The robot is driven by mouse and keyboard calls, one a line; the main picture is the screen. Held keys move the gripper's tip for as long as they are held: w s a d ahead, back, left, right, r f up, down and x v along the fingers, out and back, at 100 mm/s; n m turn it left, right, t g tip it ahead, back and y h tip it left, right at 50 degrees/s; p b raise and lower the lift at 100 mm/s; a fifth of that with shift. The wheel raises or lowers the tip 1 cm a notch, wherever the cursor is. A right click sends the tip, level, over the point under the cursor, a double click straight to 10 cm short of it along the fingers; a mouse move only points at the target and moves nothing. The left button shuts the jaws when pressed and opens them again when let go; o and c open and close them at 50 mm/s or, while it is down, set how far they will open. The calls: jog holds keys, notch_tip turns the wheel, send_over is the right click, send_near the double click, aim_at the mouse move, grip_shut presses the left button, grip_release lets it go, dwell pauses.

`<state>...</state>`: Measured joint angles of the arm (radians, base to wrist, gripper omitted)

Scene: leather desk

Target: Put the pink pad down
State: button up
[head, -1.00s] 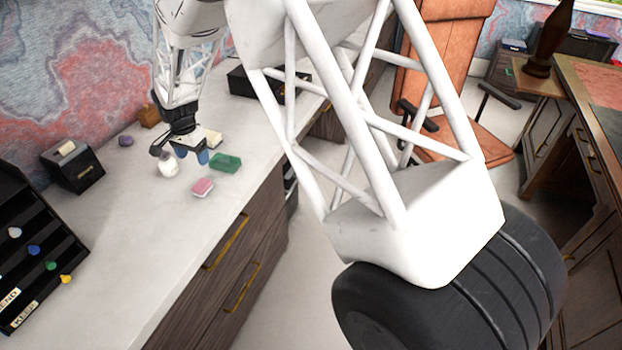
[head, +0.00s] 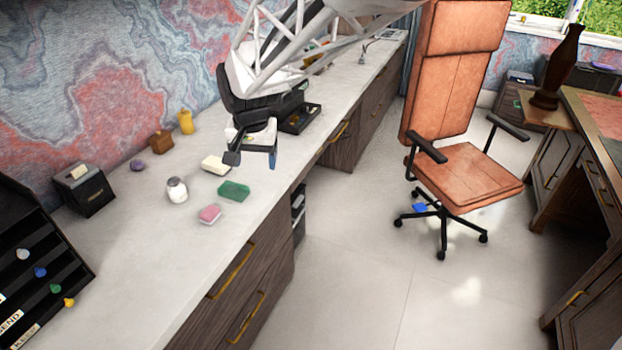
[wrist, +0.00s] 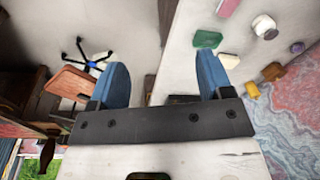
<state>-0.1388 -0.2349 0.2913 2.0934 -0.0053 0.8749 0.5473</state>
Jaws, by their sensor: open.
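The pink pad (head: 210,214) lies flat on the pale counter (head: 150,260), close to its front edge. It also shows at the top of the wrist view (wrist: 228,7). My gripper (head: 262,157) hangs in the air to the right of the pad and farther along the counter, near the counter's edge. Its blue fingers are spread with nothing between them in the wrist view (wrist: 162,75). The gripper is apart from the pad.
A green block (head: 234,190), a cream block (head: 215,165) and a white jar (head: 177,191) stand near the pad. A black sorter (head: 40,255) is at the left. A black tray (head: 300,118) lies behind the gripper. An orange chair (head: 460,170) stands on the floor.

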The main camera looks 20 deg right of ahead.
jog(key=s+d+r+n, duration=0.1)
jog(key=s+d, duration=0.1)
jog(key=s, duration=0.6)
jog(key=s+d+r+n, duration=0.1)
jog(key=s+d+n, duration=0.1)
jog(key=s, duration=0.7)
jog(key=s+d+n+t, duration=0.1)
jog(key=s+d, duration=0.3)
jog(key=s, duration=0.5)
jog(key=shift+r, duration=0.4)
jog(key=shift+o, duration=0.4)
jog(key=shift+w, duration=0.1)
